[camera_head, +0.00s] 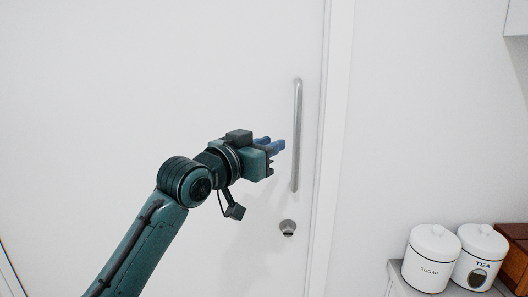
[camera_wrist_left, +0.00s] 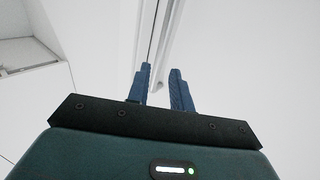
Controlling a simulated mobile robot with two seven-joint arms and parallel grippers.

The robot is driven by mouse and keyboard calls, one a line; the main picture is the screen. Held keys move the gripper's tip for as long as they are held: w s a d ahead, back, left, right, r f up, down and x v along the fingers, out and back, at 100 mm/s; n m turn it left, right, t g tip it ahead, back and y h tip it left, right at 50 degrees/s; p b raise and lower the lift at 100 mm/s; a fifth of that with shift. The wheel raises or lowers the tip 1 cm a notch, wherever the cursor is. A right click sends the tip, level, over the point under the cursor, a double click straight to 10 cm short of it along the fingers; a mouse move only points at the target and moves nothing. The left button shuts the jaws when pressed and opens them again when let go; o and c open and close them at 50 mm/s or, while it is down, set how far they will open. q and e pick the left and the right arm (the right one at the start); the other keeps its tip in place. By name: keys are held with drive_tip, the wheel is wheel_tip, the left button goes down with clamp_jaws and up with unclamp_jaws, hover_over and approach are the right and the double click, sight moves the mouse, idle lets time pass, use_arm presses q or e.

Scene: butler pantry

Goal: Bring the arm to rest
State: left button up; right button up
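My left arm comes in from the lower left in the head view. Its gripper (camera_head: 278,146) is in front of the white door, with its blue fingertips just left of the upright metal bar handle (camera_head: 297,135). In the left wrist view the two blue fingers (camera_wrist_left: 161,88) are apart with nothing held between them. The lower end of the handle (camera_wrist_left: 160,84) shows beyond the gap, and I see no contact with it. My right gripper is in neither view.
The white door (camera_head: 150,80) fills the left and middle. A round lock fitting (camera_head: 288,228) is below the handle. At the lower right, a sugar canister (camera_head: 431,262), a tea canister (camera_head: 479,258) and a brown wooden box (camera_head: 514,250) stand on a counter.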

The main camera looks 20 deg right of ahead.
use_arm(q)
drive_tip(key=shift+s+a, duration=0.3)
drive_tip(key=shift+a, duration=0.15)
drive_tip(key=shift+f, duration=0.1)
drive_tip(key=s+a+f+n+t+y, duration=0.1)
drive_tip(key=a+f+n+y, duration=0.1)
drive_tip(key=a+f, duration=0.5)
drive_tip(key=s+a+f+n+t+y, duration=0.1)
drive_tip(key=a+f+n+y, duration=0.15)
drive_tip(key=f, duration=0.95)
drive_tip(key=s+a+f+n+y, duration=0.1)
drive_tip(key=a+f+n, duration=0.1)
drive_tip(key=a+f, duration=0.5)
drive_tip(key=s+a+f+y, duration=0.2)
drive_tip(key=s+a+f, duration=0.2)
drive_tip(key=s+f, duration=0.3)
drive_tip(key=s+a+f+n+g+y, duration=0.1)
drive_tip(key=s+a+f, duration=0.4)
drive_tip(key=s, duration=0.3)
drive_tip(key=s+a+f+g+y, duration=0.1)
drive_tip(key=s+a+f, duration=0.3)
drive_tip(key=s+f, duration=0.4)
drive_tip(key=shift+a+f+y+p, duration=0.3)
drive_tip(key=shift+a+f+y, duration=0.05)
drive_tip(key=shift+y, duration=0.5)
